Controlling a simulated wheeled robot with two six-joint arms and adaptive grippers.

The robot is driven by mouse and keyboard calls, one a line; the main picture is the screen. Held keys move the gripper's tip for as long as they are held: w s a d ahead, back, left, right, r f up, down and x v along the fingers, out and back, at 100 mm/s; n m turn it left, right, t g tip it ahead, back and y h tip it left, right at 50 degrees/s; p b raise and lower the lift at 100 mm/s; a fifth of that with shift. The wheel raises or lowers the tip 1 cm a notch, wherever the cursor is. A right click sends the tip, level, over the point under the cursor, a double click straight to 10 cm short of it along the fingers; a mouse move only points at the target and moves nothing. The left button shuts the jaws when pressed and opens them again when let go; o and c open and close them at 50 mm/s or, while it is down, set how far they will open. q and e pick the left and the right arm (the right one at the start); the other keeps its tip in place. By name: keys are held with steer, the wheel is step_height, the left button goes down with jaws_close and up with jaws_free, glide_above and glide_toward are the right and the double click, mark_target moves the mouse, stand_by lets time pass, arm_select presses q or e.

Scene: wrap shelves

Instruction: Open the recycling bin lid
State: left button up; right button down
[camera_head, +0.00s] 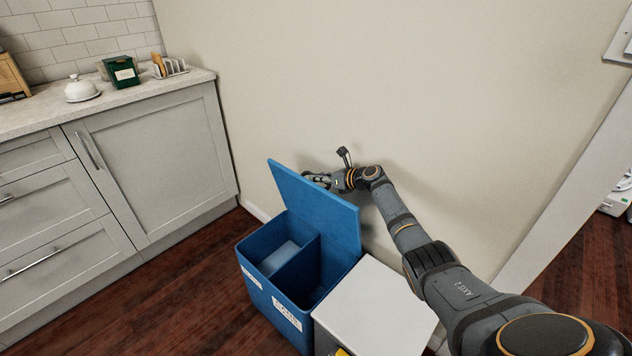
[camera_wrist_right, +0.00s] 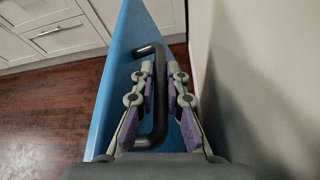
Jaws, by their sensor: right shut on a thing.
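The blue recycling bin (camera_head: 262,292) stands on the floor by the wall. Its blue lid (camera_head: 318,208) is raised and stands steeply upright along the bin's far right edge. The inside is open to view, split by a divider, with a pale thing in the left compartment. My right gripper (camera_head: 318,179) is behind the lid near its top edge. In the right wrist view my right gripper (camera_wrist_right: 160,76) is shut on the dark bar handle (camera_wrist_right: 161,118) fixed to the lid (camera_wrist_right: 128,60). My left gripper is not in view.
A box with a white top (camera_head: 375,303) stands right beside the bin. The beige wall (camera_head: 420,90) is close behind the lid and my right arm. Grey cabinets (camera_head: 150,165) stand at the left, with wooden floor between them and the bin.

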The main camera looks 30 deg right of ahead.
steer(key=c, duration=1.7)
jaws_free()
steer(key=shift+f, duration=0.1)
steer(key=shift+o, duration=0.2)
steer(key=v, duration=1.2)
